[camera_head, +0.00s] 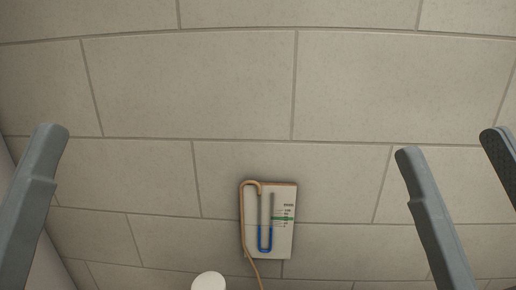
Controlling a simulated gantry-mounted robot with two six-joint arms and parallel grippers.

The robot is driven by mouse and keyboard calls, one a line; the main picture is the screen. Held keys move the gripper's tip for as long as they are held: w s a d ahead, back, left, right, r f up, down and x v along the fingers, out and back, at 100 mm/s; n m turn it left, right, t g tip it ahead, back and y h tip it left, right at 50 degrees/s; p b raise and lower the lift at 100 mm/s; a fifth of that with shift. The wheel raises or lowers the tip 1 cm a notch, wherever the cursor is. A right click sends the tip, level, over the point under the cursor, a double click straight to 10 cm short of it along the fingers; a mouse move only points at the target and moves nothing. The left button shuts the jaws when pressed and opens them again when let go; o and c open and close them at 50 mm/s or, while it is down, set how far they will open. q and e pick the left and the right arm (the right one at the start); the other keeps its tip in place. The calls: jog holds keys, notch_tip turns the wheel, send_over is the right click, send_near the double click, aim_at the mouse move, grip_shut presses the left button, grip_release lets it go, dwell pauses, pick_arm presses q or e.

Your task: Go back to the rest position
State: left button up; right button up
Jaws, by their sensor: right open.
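My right gripper (449,146) is on the right side of the view, with its two grey fingers spread apart in front of the tiled wall. It is open, with nothing between the fingers. On the left, one grey finger of my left gripper (35,190) shows; its other finger is out of view, so I cannot tell its opening. Neither gripper appears to touch anything.
A wall of large beige tiles (200,85) fills the view. A white gauge board (284,240) with a U-shaped tube of blue liquid and a tan hose hangs low on it. A white round object (208,281) shows at the bottom edge. The space between the grippers looks clear.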

notch_tip(320, 180, up, 39)
jog(key=d+m+h+p, duration=0.2)
jog(key=m+h+p, duration=0.3)
jog(key=p, duration=3.3)
jog(key=shift+s+d+m+t, duration=0.25)
jog(key=shift+d+m+t, duration=0.05)
jog(key=shift+d+t, duration=0.1)
jog(key=shift+r, duration=0.1)
